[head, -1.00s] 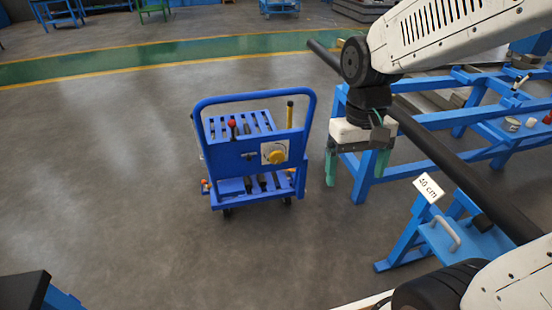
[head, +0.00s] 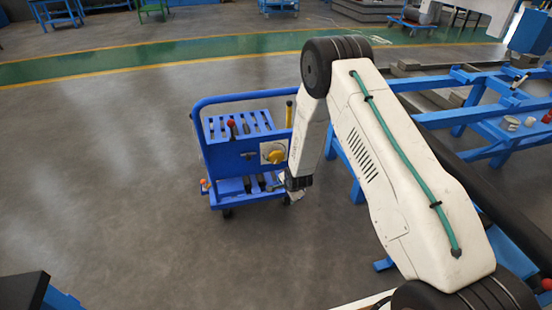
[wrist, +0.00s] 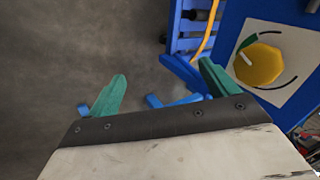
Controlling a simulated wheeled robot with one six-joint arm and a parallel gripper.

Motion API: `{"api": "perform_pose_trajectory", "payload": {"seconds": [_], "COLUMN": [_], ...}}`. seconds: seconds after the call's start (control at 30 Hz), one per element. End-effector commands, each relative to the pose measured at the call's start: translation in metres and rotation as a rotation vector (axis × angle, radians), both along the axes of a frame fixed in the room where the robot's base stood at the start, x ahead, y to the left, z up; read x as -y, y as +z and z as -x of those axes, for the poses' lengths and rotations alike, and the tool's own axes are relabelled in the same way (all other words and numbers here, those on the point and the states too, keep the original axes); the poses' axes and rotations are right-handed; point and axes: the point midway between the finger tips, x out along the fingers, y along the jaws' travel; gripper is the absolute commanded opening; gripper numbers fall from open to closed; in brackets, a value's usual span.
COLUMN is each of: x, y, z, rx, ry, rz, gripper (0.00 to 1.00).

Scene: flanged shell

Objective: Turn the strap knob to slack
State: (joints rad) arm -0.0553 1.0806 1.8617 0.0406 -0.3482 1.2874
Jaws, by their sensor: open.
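The yellow strap knob (head: 275,156) sits on a white plate on the blue trolley's upright panel. In the wrist view the knob (wrist: 262,68) is at the upper right, with a pale pointer mark at its left edge. The white plate (wrist: 296,44) carries a green mark and a dark curved line around the knob. My gripper (wrist: 162,88) is open, its two green fingers apart with nothing between them. The knob lies right of the right finger, outside the jaws. In the head view my forearm hides most of the gripper, close to the trolley's right side.
The blue trolley (head: 205,133) has a tubular handle, slotted shelves and a red-topped item (head: 231,124). A blue trestle frame (head: 468,113) stands at the right, with a long dark bar beside my arm. The grey floor left of the trolley is clear.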

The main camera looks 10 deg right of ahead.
Motion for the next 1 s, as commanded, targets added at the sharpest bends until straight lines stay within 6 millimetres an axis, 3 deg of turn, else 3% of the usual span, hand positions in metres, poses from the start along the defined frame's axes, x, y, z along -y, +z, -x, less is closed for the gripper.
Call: {"api": "perform_pose_trajectory", "payload": {"seconds": [0.03, 0.1, 0.17, 0.23, 0.33, 0.5, 0.67, 1.0], "x": [-0.001, -0.001, -0.001, -0.001, -0.001, -0.001, -0.001, 0.000], "y": [-0.028, -0.051, -0.060, -0.055, -0.030, 0.014, 0.025, 0.026], "z": [-0.008, -0.026, -0.043, -0.061, -0.082, -0.097, -0.103, -0.154], "rx": [0.071, 0.209, 0.345, 0.498, 0.687, 0.857, 0.882, 0.883], "ry": [-0.085, -0.221, -0.332, -0.437, -0.536, -0.607, -0.632, -0.632], "rz": [-0.055, -0.167, -0.289, -0.448, -0.685, -0.996, -1.097, -1.102], "gripper": [0.86, 0.86, 0.86, 0.86, 0.86, 0.86, 0.86, 0.86]}}
